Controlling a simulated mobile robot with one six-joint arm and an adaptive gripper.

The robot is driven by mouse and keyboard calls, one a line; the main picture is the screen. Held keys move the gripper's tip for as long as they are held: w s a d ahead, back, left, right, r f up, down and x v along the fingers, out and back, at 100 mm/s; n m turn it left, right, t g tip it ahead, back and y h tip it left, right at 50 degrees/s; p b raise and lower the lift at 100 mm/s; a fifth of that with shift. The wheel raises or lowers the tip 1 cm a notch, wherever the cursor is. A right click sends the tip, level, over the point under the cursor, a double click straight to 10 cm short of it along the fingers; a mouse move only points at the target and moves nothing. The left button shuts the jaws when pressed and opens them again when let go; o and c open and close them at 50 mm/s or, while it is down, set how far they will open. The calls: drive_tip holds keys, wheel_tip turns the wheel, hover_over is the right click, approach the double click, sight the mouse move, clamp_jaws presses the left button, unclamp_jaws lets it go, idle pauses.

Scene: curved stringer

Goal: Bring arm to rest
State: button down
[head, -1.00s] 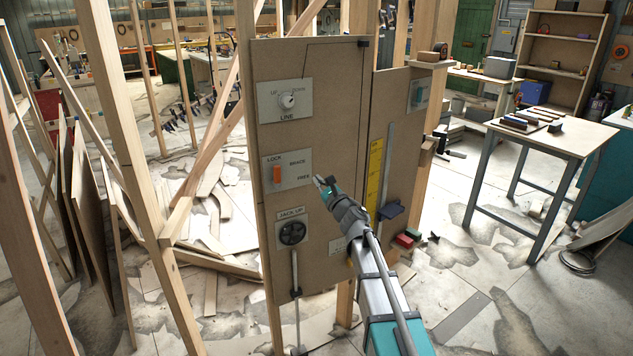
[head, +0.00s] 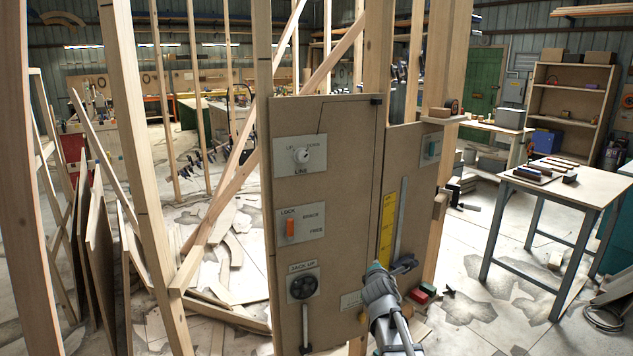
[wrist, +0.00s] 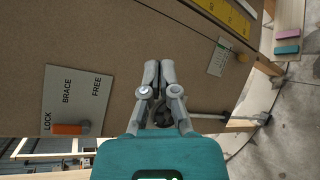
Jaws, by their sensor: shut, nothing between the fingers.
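My gripper (head: 374,267) shows in the head view in front of the lower right part of the brown panel (head: 345,190), near the foot of the yellow scale. In the wrist view my gripper (wrist: 158,66) has its two grey fingers together with nothing between them, and it looks apart from the panel. The plate marked LOCK, BRACE and FREE (head: 312,217) has an orange lever (head: 290,230) at LOCK. The lever also shows at lower left in the wrist view (wrist: 70,129). Most of my arm is outside the head view.
The panel also carries a LINE knob (head: 302,156), a JACK UP wheel (head: 303,287) and the yellow scale (head: 386,230). Timber posts (head: 145,150) stand at left. A table (head: 575,180) stands at right, with open floor before it.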

drive_tip(key=s+f+m+g, duration=0.4)
drive_tip(key=s+m, duration=0.3)
drive_tip(key=s, duration=0.2)
drive_tip(key=s+f+m+g+y, duration=0.1)
drive_tip(key=s+f+m+g, duration=0.3)
drive_tip(key=s+m+g, duration=0.2)
drive_tip(key=s+a+f+m+g+y+p, duration=0.1)
drive_tip(key=s+f+m+g, duration=0.4)
drive_tip(key=s+m, duration=0.4)
drive_tip(key=s, duration=0.4)
drive_tip(key=shift+s+m, duration=0.4)
